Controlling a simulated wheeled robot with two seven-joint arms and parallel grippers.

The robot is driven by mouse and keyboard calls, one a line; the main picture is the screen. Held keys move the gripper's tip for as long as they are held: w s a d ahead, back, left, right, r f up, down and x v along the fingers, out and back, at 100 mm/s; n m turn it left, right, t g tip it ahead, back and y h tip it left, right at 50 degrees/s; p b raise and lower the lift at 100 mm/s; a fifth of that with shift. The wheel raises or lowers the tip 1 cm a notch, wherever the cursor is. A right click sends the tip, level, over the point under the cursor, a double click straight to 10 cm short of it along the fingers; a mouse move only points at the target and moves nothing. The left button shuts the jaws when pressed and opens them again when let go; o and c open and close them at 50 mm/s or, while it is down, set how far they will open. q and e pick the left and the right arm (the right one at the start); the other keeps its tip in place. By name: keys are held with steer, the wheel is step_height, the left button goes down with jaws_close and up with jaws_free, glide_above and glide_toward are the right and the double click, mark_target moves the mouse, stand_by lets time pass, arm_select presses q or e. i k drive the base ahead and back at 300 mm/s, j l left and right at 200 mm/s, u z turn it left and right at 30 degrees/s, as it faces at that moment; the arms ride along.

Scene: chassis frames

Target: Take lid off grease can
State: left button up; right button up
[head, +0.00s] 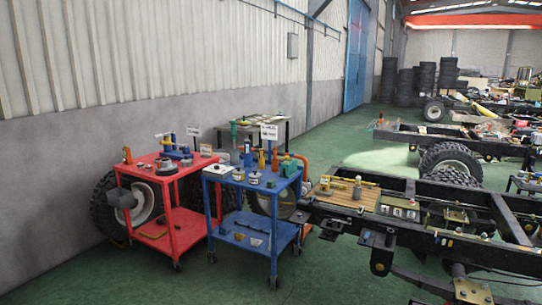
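Several small cans stand on the top of the blue cart (254,240) in the head view. One near the cart's front middle (254,178) is pale with a dark band, and another small one (238,175) stands to its left. I cannot tell which one is the grease can, or whether a lid is on it; they are too small and far away. Neither of my grippers is in view.
A red cart (172,227) with a blue vise (175,148) stands left of the blue cart. A truck chassis frame (465,215) with a wooden board (347,197) lies to the right. Green floor (190,287) in front of the carts is clear.

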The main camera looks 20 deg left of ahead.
mark_target(238, 171)
steer(key=i+j+u, duration=0.2)
steer(key=i+j, duration=0.7)
steer(key=i+j+u, duration=0.15)
steer(key=i+j, duration=0.7)
steer(key=i, duration=0.1)
